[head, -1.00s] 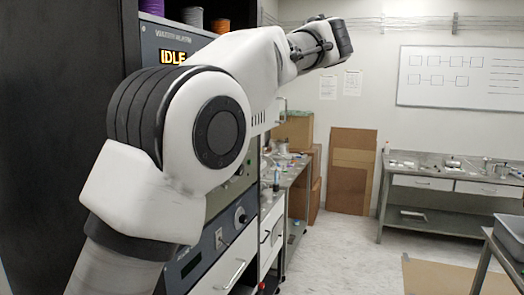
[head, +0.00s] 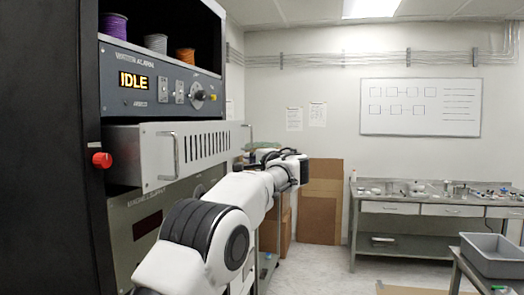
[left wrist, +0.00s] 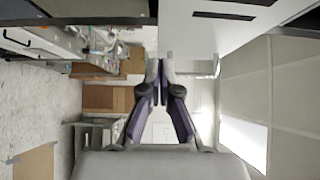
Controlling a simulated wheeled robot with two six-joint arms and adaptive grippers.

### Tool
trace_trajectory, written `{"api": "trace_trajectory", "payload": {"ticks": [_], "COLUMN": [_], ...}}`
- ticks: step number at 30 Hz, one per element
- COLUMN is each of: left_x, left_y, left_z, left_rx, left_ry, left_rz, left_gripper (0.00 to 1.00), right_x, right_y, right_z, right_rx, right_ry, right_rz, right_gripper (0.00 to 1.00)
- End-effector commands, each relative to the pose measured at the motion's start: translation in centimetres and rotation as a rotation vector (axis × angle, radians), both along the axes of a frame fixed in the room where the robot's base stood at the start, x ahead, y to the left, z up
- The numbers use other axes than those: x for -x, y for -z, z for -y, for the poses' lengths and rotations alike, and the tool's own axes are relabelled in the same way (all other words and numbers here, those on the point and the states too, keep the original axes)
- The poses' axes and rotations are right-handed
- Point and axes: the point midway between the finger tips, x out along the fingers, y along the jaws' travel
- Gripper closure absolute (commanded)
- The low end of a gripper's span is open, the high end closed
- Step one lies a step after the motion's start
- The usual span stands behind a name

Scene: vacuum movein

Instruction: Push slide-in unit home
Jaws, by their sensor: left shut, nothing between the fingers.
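The slide-in unit (head: 205,150) is a light grey box with a row of dark vent slots and a handle at each end. It stands out from the front of the dark rack, below the panel reading IDLE. In the left wrist view its slotted front (left wrist: 215,22) fills the upper right, with a handle (left wrist: 205,68) beside the fingers. My left gripper (left wrist: 165,72) is shut and empty, apart from the front as far as I can tell. In the head view my left arm passes below and right of the unit; its fingertips are hard to make out. My right gripper is out of view.
A red knob (head: 102,160) sticks out at the rack's left edge. Spools stand above the IDLE panel (head: 155,82). A steel bench (head: 400,245) stands at the back right, with a grey bin (head: 495,262) nearer. Cardboard (head: 320,205) leans on the back wall.

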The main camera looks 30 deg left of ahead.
Motion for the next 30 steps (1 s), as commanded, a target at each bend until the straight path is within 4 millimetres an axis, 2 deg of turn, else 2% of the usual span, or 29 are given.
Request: {"api": "trace_trajectory", "payload": {"ticks": [3, 6, 16, 19, 25, 30], "left_x": [0.5, 0.7, 0.8, 0.9, 1.9, 2.7], "left_y": [0.0, 0.1, 0.2, 0.3, 0.7, 0.3], "left_z": [-1.8, -2.5, -2.7, -3.3, -7.5, -10.6], "left_rx": [0.001, 0.001, 0.001, 0.002, 0.005, 0.003], "left_ry": [0.0, 0.001, 0.001, 0.0, -0.004, -0.003], "left_rz": [0.0, 0.0, 0.002, 0.002, 0.005, 0.004], "left_gripper": [1.0, 1.0, 1.0, 1.0, 1.0, 1.0], "right_x": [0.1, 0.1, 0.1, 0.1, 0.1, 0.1], "right_y": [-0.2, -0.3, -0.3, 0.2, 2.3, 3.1], "right_z": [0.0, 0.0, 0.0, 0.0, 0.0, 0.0], "right_rx": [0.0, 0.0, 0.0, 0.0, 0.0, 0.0], "right_ry": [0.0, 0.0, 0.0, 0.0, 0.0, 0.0], "right_rz": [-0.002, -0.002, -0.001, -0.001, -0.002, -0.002], "right_gripper": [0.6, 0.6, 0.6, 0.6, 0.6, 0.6]}}
